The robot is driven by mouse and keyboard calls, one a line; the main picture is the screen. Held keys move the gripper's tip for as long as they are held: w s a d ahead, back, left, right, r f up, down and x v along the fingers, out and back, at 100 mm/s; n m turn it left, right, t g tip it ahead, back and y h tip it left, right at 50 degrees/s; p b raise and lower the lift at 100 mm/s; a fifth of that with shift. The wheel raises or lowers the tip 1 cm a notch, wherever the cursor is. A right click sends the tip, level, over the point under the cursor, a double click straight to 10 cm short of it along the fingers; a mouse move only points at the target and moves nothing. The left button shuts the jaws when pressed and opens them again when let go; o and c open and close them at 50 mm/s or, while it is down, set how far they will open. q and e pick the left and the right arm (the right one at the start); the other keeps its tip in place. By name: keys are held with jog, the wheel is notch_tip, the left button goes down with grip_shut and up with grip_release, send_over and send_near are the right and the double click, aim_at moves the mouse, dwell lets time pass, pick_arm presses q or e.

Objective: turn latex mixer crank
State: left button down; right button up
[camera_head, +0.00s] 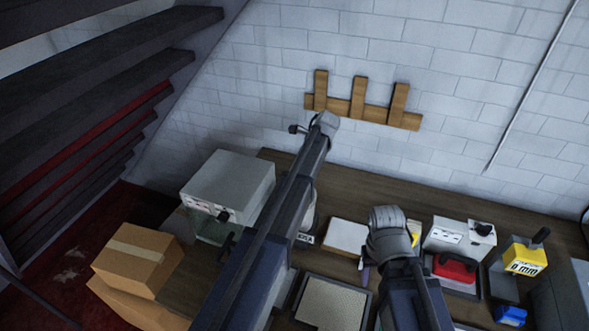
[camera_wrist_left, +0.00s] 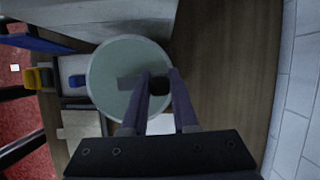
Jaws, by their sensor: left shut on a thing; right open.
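In the left wrist view, the latex mixer shows as a pale round vessel (camera_wrist_left: 112,78) seen from above. A black crank knob (camera_wrist_left: 159,87) sits at its right side, between the fingertips of my left gripper (camera_wrist_left: 160,80), which is shut on it. In the head view my left arm covers most of the mixer; a pale sliver (camera_head: 308,214) beside the arm may be part of it.
A grey box-shaped machine (camera_head: 228,182) stands left on the bench and a cardboard box (camera_head: 138,258) beyond it. A framed panel (camera_head: 331,304) lies in front. A white box (camera_head: 460,238), red case (camera_head: 454,268) and yellow device (camera_head: 525,258) crowd the right. A wooden rack (camera_head: 362,112) hangs behind.

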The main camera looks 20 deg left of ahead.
pick_arm(q)
jog(key=m, duration=0.1)
jog(key=d+m+t, duration=0.1)
jog(key=m, duration=0.1)
jog(key=shift+s+d+m, duration=0.25)
jog(key=shift+d+m, duration=0.15)
jog(key=m+t, duration=0.1)
jog(key=d+m, duration=0.1)
jog(key=m, duration=0.1)
jog(key=shift+s+d+m+t+h, duration=0.25)
jog(key=shift+s+m+t+h, duration=0.05)
jog(key=shift+s+t+h, duration=0.1)
jog(key=m, duration=0.1)
jog(key=s+d+m+t+h, duration=0.1)
jog(key=m, duration=0.1)
jog(key=shift+s+d+m, duration=0.1)
jog(key=shift+d+m, duration=0.05)
jog(key=shift+m, duration=0.15)
jog(key=shift+s+d+m+t+h, duration=0.2)
jog(key=shift+s+m+h, duration=0.25)
jog(key=shift+m, duration=0.65)
jog(key=shift+s+d+m+t+h, duration=0.1)
jog(key=shift+s+d+m+h, duration=0.25)
jog(key=shift+m, duration=0.75)
jog(key=shift+s+a, duration=0.1)
jog(key=c, duration=0.7)
grip_release()
